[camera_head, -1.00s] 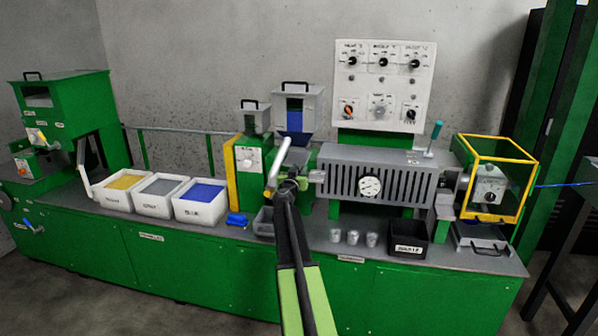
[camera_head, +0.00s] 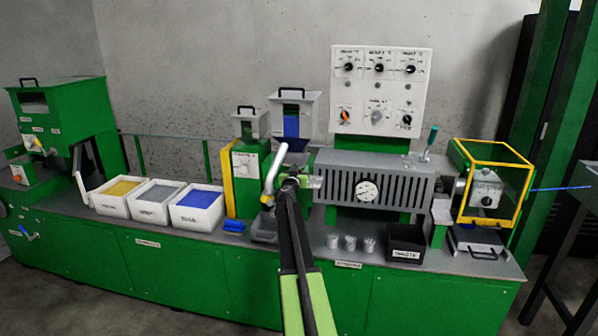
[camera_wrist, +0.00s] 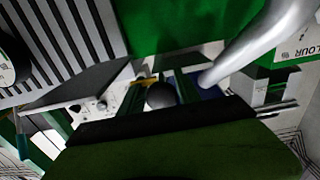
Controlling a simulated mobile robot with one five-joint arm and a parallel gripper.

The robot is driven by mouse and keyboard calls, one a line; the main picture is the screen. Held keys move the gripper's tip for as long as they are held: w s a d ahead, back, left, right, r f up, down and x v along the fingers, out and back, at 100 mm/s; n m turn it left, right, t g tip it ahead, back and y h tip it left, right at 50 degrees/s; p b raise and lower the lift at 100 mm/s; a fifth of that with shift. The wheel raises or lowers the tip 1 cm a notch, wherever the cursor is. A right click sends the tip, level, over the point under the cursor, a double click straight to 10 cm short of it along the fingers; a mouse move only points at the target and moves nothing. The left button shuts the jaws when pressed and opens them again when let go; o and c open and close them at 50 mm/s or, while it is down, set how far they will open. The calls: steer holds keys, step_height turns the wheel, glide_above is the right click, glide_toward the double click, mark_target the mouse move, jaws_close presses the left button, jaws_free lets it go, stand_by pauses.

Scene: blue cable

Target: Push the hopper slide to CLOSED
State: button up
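The grey hopper (camera_head: 293,101) with blue material stands in the middle of the machine, above the left end of the slotted grey barrel. My gripper (camera_head: 290,183) is in front of the machine just below the hopper, by a bent silver tube (camera_head: 274,166). The slide is not clear in the head view, partly behind the tube and my arm. In the wrist view a round black knob (camera_wrist: 161,95) shows close beyond the dark edge of my gripper; I cannot tell if they touch. No position marking is readable.
The silver tube (camera_wrist: 262,42) is close by in the wrist view. The slotted barrel (camera_head: 375,187) with a gauge lies right of my gripper. White bins (camera_head: 197,221) stand left, small cups (camera_head: 350,243) and a black bin (camera_head: 407,252) right. A yellow-framed guard (camera_head: 491,183) is farther right.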

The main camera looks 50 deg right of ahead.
steer(key=shift+o, duration=0.4)
steer(key=shift+w, duration=0.1)
steer(key=v, duration=1.7)
steer(key=shift+a, duration=0.25)
